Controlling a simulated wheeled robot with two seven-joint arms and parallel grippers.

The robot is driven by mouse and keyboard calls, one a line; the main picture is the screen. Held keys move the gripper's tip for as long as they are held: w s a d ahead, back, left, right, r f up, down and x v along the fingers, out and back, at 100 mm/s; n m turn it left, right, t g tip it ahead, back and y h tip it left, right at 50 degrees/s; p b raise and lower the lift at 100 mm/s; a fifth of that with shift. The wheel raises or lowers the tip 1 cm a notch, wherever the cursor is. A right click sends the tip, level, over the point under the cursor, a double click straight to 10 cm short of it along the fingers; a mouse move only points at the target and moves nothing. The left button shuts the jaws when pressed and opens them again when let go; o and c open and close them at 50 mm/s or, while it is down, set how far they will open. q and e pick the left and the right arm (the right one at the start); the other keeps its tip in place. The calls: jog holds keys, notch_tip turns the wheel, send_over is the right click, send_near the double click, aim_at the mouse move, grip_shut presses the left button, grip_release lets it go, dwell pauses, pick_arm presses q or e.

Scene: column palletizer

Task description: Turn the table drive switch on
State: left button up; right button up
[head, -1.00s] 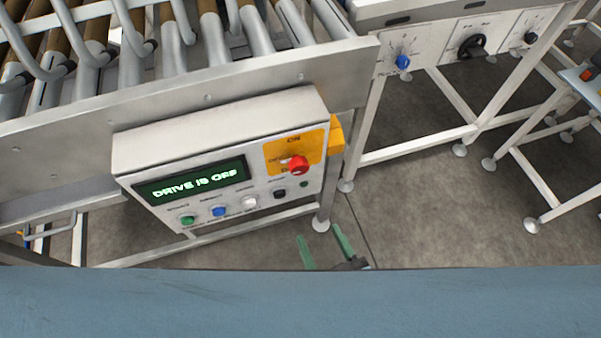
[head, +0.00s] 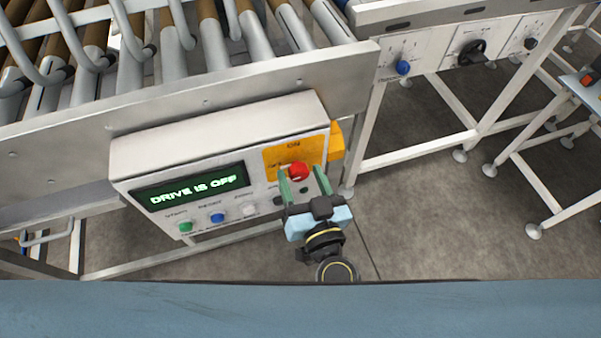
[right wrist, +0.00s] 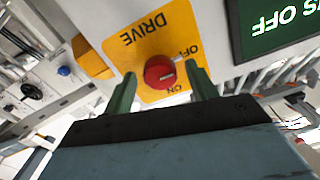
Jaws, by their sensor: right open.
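The drive switch (head: 299,172) is a red rotary knob on a yellow plate (head: 275,155) at the right end of the control box. In the right wrist view the knob (right wrist: 160,72) sits on its plate, with DRIVE, OFF and ON lettering around it. The display (head: 190,186) reads DRIVE IS OFF. My right gripper (head: 304,175) is open and empty, its two green fingers pointing at the knob. In the right wrist view the fingers (right wrist: 160,90) stand on either side of the knob; whether they touch it I cannot tell. My left gripper is not in view.
Green (head: 185,227), blue (head: 217,217) and white (head: 249,209) buttons line the box below the display. The roller conveyor (head: 170,45) is above and behind it. Another panel with a blue knob (head: 403,67) stands to the right. Bare floor (head: 420,220) lies right of my gripper.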

jog(key=shift+w+a, duration=0.15)
jog(key=shift+w, duration=0.35)
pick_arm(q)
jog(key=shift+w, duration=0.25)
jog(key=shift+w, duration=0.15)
pick_arm(e)
jog(key=c, duration=1)
